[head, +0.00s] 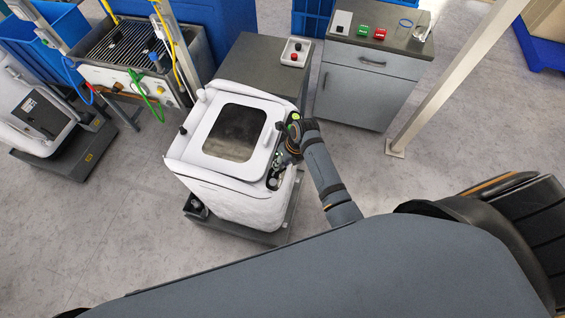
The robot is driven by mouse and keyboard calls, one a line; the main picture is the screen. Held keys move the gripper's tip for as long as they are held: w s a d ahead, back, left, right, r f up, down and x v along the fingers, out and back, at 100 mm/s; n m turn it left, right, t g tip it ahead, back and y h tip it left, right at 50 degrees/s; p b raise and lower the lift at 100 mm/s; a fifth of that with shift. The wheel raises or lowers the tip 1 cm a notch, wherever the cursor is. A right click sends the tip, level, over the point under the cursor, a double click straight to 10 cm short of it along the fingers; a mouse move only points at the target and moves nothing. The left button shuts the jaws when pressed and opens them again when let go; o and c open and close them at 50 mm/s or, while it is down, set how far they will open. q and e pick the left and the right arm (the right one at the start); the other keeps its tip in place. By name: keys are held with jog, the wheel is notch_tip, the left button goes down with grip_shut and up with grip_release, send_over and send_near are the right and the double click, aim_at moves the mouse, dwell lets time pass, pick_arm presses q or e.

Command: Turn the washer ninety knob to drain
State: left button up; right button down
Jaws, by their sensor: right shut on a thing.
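The washer (184,154) is a white, rounded machine with a dark square window in its top, standing left of my right arm. A dark control strip runs along its right edge. A small black knob (279,126) shows at the strip's far end. My left gripper is out of view.
A grey cabinet (370,85) behind holds red and green boxes. A dark-topped bench (250,65) with a small button box (296,52) stands behind the washer. A slanted pale post (450,80) rises at the right. Floor is clear at the lower left.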

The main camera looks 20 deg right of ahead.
jog(key=c, duration=1)
grip_release()
jog(key=v, duration=0.7)
jog(key=shift+r, duration=0.3)
jog(key=shift+d, duration=0.1)
